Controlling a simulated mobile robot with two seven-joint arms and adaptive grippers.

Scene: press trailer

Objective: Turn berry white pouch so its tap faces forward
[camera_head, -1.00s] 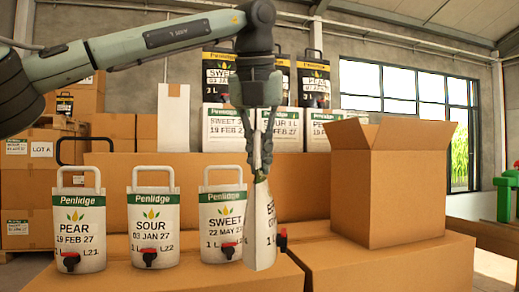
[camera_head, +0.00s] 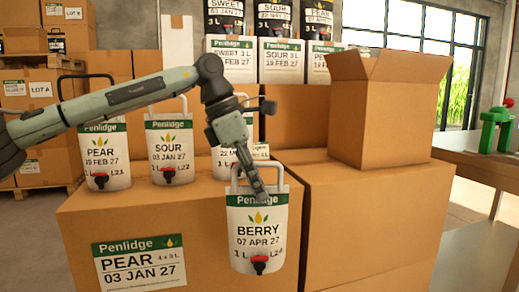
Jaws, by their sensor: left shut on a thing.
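The berry white pouch (camera_head: 257,246) shows its label, "BERRY 07 APR 27", to the camera. Its red and black tap (camera_head: 260,264) is low on the side facing me. The pouch hangs upright in front of the near cardboard box's front edge. My left gripper (camera_head: 258,187) reaches down from above and is shut on the pouch near its top and handle. My right gripper is not in view.
Pear (camera_head: 100,157), sour (camera_head: 169,152) and sweet (camera_head: 225,160) white pouches stand on the near box (camera_head: 160,215), taps facing forward; my left arm partly hides them. An open carton (camera_head: 375,115) stands at right. More pouches line the back.

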